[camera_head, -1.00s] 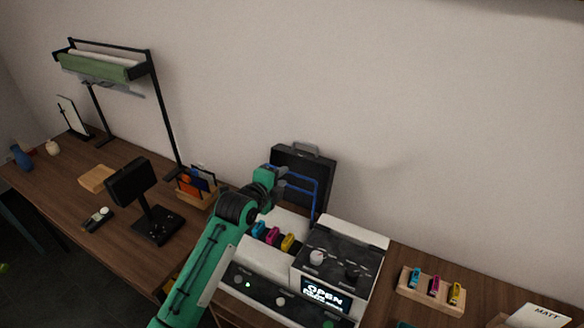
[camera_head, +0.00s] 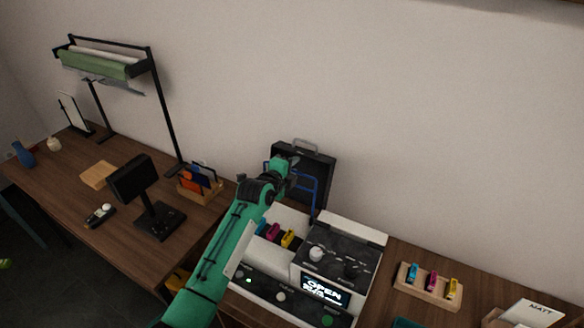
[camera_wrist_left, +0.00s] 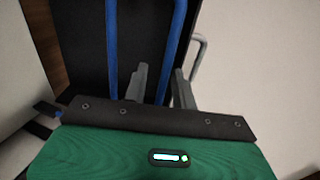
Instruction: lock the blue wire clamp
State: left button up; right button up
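The blue wire clamp (camera_head: 314,186) is a bent blue wire frame standing upright in front of a black case (camera_head: 318,160) at the back of the table. My left gripper (camera_head: 292,174) is beside the clamp's upper left part in the head view and hides some of it. In the left wrist view two blue wire bars (camera_wrist_left: 112,60) run up the dark panel. The left gripper's grey fingers (camera_wrist_left: 158,85) are apart, and the right-hand bar passes between them in the picture; I cannot tell whether they touch it. My right gripper is not in view.
A white machine (camera_head: 345,240) with knobs and an "OPEN" display stands right of my left arm, with coloured clips (camera_head: 272,232) on its left part. A wooden block with clips (camera_head: 428,284) is further right. A black stand (camera_head: 157,222) is left.

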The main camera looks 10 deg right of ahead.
pick_arm(q)
grip_shut()
jog(key=s+a+t+h+b, duration=0.3)
jog(key=s+b, duration=0.4)
jog(key=b, duration=0.3)
jog(key=shift+a+f+t, duration=0.45)
jog(key=shift+a+t, duration=0.35)
jog(key=shift+a, duration=0.25)
